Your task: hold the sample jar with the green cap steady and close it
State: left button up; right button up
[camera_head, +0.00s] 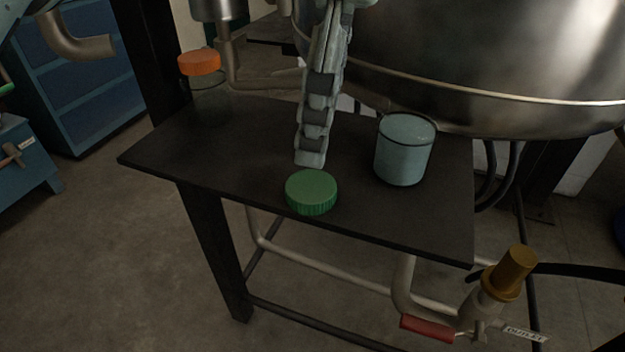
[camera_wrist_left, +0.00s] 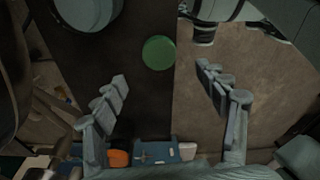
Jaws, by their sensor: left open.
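The green cap (camera_head: 311,192) lies alone on the dark table, close to its front edge; it also shows in the left wrist view (camera_wrist_left: 158,52). The sample jar (camera_head: 404,150), pale blue-grey and without a cap, stands upright to the right of the cap. It is cut off at the top of the left wrist view (camera_wrist_left: 88,12). My left gripper (camera_head: 311,160) points down above the table, seen edge-on, behind the cap in the picture. In the left wrist view its fingers (camera_wrist_left: 162,73) are apart and empty, with the cap beyond the tips. My right gripper is not seen.
The dark table (camera_head: 240,150) is narrow. An orange-capped jar (camera_head: 200,63) stands at its far left corner. A large metal vessel (camera_head: 480,60) rises behind the sample jar. Below the right front edge are a pipe and a valve with a red handle (camera_head: 427,328).

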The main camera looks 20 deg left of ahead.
aim_at(311, 185)
pick_arm(q)
jog(key=shift+a+f, duration=0.15)
jog(key=shift+f, duration=1.15)
jog(key=shift+f, duration=0.1)
jog(key=f, duration=0.5)
jog(key=shift+a, duration=0.25)
jog(key=c, duration=0.8)
